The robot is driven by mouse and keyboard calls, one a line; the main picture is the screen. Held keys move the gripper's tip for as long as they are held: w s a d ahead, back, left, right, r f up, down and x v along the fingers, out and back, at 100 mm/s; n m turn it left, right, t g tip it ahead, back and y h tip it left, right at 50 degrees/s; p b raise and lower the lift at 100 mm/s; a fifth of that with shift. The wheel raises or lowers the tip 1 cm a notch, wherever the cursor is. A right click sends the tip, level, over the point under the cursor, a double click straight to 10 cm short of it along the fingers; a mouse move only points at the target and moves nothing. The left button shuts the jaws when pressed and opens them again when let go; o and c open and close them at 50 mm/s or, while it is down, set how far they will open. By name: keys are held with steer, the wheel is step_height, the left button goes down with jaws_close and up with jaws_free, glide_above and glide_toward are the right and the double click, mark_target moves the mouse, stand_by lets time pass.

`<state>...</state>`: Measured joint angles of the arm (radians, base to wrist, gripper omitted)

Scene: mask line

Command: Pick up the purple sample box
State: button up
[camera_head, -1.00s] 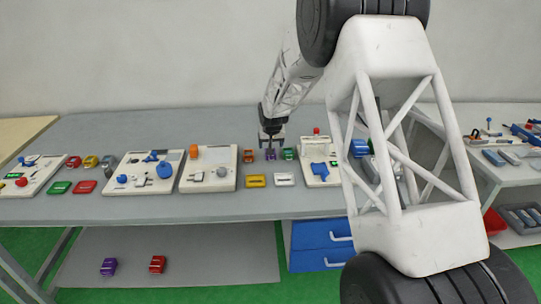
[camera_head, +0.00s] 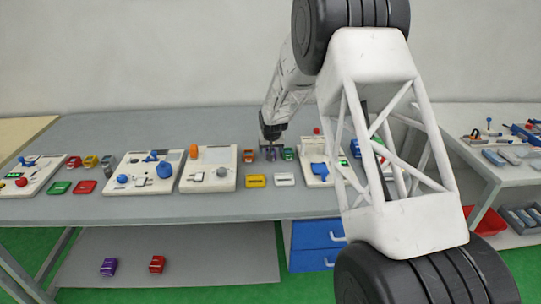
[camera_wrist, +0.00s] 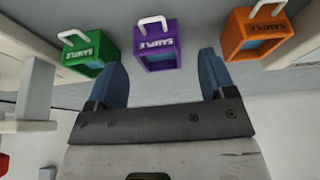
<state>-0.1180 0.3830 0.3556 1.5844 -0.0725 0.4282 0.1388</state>
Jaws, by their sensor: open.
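The purple sample box (camera_wrist: 156,45) has a white handle and a "SAMPLE" label; it stands at the top middle of the wrist view, between a green sample box (camera_wrist: 88,50) and an orange one (camera_wrist: 258,35). My gripper (camera_wrist: 163,60) is open, with one blue fingertip to each side of the purple box in the picture. The box looks ungripped, and I cannot tell whether a finger touches it. In the head view my gripper (camera_head: 271,146) is over the box's place on the table and largely hides it.
Yellow (camera_head: 256,181) and white (camera_head: 285,180) boxes lie nearer the table's front edge. White panels with knobs stand left (camera_head: 208,170) and right (camera_head: 322,172) of the row. A purple object (camera_head: 108,266) and a red one (camera_head: 157,264) sit on the lower shelf.

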steer(key=shift+x, duration=1.55)
steer(key=shift+c, duration=0.4)
steer(key=c, duration=0.9)
steer(key=shift+r, duration=0.1)
steer(key=shift+r, duration=0.8)
steer(key=shift+s+r, duration=0.15)
steer(key=shift+r, duration=0.8)
steer(key=s, duration=0.5)
steer(key=s+d, duration=0.1)
steer(key=s, duration=0.4)
steer(key=s+r, duration=0.1)
steer(key=s, duration=0.4)
steer(key=shift+s+d+r, duration=0.15)
steer(key=shift+s+d, duration=0.15)
steer(key=shift+d, duration=0.1)
